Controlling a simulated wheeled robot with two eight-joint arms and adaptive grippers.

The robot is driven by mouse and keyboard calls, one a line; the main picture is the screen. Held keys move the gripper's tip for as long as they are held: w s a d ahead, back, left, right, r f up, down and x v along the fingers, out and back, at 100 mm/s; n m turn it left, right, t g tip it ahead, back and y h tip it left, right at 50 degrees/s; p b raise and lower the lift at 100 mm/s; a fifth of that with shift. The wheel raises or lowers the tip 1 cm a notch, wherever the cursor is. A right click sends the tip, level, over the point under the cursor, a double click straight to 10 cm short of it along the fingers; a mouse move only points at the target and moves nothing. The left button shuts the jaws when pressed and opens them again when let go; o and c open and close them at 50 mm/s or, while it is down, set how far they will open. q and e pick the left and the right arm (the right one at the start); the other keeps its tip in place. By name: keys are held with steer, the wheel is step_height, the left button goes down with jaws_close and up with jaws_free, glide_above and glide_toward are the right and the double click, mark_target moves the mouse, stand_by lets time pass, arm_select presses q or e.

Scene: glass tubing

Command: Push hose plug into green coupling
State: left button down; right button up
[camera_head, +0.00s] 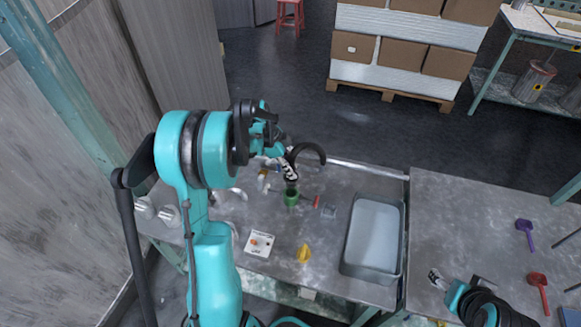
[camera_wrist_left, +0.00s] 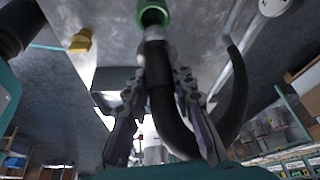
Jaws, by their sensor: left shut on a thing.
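The green coupling (camera_head: 292,197) stands on the grey metal table, and it shows at the top of the left wrist view (camera_wrist_left: 152,14). My left gripper (camera_head: 290,172) is above it, shut on the black hose (camera_head: 312,150). In the left wrist view the fingers (camera_wrist_left: 160,90) close around the hose (camera_wrist_left: 168,115), just behind its pale grey plug (camera_wrist_left: 155,33). The plug is lined up with the coupling and its tip is at the opening; I cannot tell how deep it sits. The hose's free end curls to the right. My right gripper (camera_head: 436,279) is low at the right, away from the coupling.
A red-handled valve (camera_head: 315,202) is beside the coupling. A yellow knob (camera_head: 304,253), a white switch plate (camera_head: 259,243) and a grey tray (camera_head: 346,262) are on the same table. A purple scoop (camera_head: 525,234) and a red scoop (camera_head: 539,290) lie on the right table.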

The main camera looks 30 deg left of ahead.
mark_target(291, 184)
arm_select(q)
steer(key=shift+f+b, duration=1.05)
steer(key=shift+f, duration=0.65)
steer(key=shift+f+b, duration=2.2)
steer(key=shift+f, duration=0.5)
steer(key=c, duration=1.2)
jaws_free()
steer(key=shift+r, duration=0.1)
steer(key=v, duration=1.2)
